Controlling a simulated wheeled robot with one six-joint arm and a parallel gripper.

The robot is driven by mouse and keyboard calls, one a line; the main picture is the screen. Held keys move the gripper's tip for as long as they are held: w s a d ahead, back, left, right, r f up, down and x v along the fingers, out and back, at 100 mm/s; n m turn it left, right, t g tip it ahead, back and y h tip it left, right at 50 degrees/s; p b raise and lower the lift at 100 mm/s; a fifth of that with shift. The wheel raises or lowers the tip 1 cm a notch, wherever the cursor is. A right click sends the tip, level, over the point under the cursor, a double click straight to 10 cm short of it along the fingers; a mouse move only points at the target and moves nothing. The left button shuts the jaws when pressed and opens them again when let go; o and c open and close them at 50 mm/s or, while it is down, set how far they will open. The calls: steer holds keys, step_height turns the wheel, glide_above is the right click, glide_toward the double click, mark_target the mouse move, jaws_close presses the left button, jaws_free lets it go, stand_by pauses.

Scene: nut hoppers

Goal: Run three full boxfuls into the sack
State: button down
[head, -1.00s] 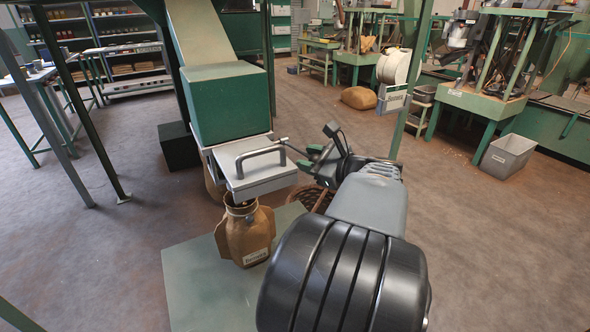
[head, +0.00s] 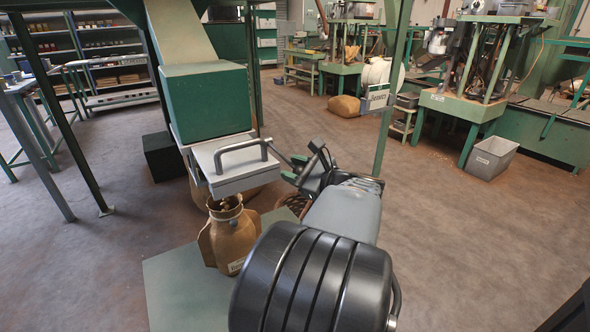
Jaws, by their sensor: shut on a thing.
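A green hopper box (head: 205,103) hangs under a beige chute at centre left. Below it a pale grey metal box (head: 232,178) with a grey bar handle (head: 245,147) juts toward me. A brown sack (head: 232,240) with a white label stands upright just under the grey box, its mouth open. Something brown shows in the mouth, too small to tell. My gripper (head: 284,160) is at the right end of the handle and looks shut on it; the exact contact is small and partly hidden. The inside of the grey box is hidden.
The sack stands on a green floor plate (head: 180,290). A wicker basket (head: 295,203) is partly hidden behind my arm. A green post (head: 388,110) rises right of my gripper. A black box (head: 163,157) is at left.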

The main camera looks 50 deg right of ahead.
steer(key=c, duration=0.8)
jaws_free()
steer(key=shift+w+a+f, duration=0.1)
steer(key=shift+w+f, duration=0.05)
steer(key=shift+f, duration=0.15)
steer(key=shift+o, duration=0.2)
steer(key=shift+s+r, duration=0.15)
steer(key=shift+s, duration=0.1)
steer(key=s+d+p, duration=0.1)
steer(key=s+p, duration=0.2)
steer(key=s, duration=1)
steer(key=shift+s+r+p, duration=0.15)
steer(key=shift+r+p, duration=0.2)
steer(key=shift+p, duration=0.05)
steer(key=shift+d, duration=0.1)
